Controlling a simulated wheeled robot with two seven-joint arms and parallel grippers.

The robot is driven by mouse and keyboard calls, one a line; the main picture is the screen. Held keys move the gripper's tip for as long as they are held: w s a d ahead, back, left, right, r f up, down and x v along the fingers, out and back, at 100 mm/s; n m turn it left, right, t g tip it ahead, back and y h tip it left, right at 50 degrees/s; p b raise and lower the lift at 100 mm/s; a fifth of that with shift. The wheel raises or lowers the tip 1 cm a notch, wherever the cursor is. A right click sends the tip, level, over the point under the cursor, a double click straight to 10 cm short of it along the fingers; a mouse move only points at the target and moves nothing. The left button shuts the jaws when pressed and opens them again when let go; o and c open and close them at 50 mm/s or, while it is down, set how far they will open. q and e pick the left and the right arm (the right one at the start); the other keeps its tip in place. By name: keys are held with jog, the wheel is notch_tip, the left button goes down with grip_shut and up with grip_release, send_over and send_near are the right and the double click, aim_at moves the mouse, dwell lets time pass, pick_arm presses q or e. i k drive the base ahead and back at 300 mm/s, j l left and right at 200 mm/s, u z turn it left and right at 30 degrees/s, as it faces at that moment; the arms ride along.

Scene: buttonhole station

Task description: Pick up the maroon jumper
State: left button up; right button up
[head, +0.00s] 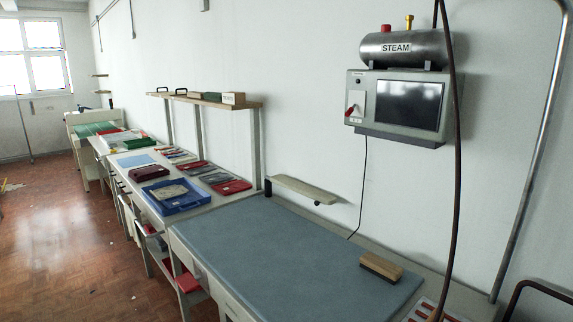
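A dark maroon folded piece (148,172), which looks like the jumper, lies flat on the long pale table. It lies just behind the blue tray and in front of a light blue flat piece. It is small in the view, so its folds and details cannot be made out. Neither of my grippers is in view, and nothing is seen touching the maroon piece.
A blue tray (190,200) holds a beige piece. Several red and grey folded pieces (212,177) lie along the wall side. A shelf (205,99) stands above. The blue-grey pressing board (285,250) is clear except for a wooden brush (381,267). Open floor (70,240) lies left.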

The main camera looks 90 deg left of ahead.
aim_at(149, 173)
jog(key=u, duration=3.7)
jog(key=i+u, duration=0.25)
jog(key=j+u, duration=0.1)
jog(key=u, duration=0.15)
jog(key=i, duration=1.05)
jog(key=i+z, duration=0.1)
jog(key=i, duration=0.9)
jog(key=i+j, duration=0.15)
jog(key=i, duration=0.9)
jog(key=i+j, duration=0.1)
jog(key=i, duration=0.95)
jog(key=l+z, duration=0.05)
